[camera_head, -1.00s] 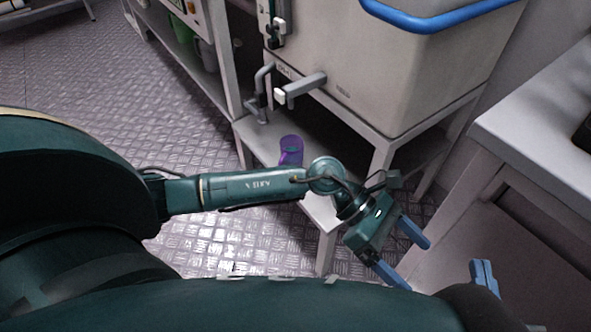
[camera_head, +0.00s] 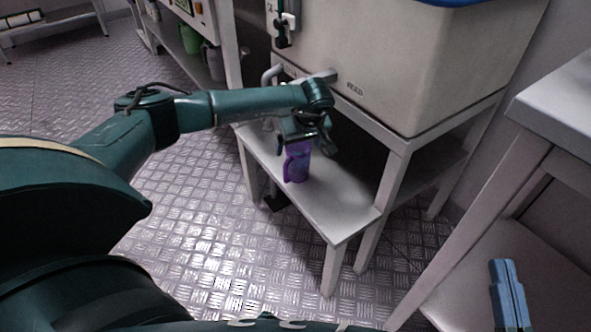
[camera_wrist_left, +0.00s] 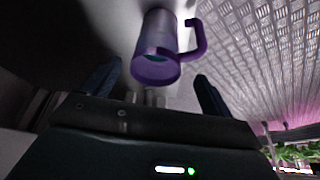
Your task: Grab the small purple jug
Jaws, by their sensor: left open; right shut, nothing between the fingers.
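The small purple jug (camera_head: 297,166) stands upright on the low white shelf in the head view, directly below my left gripper (camera_head: 303,140). In the left wrist view the jug (camera_wrist_left: 158,45) lies just beyond the fingertips, with its open mouth towards the gripper and its handle to the right. My left gripper (camera_wrist_left: 157,72) is open, one finger to each side of the jug's line, and holds nothing.
The low white shelf (camera_head: 340,205) is bare to the right of the jug. A large cream tank (camera_head: 400,75) with a grey spout stands behind it. A white table (camera_head: 560,105) is at the right. Green and grey containers stand on a rack further back.

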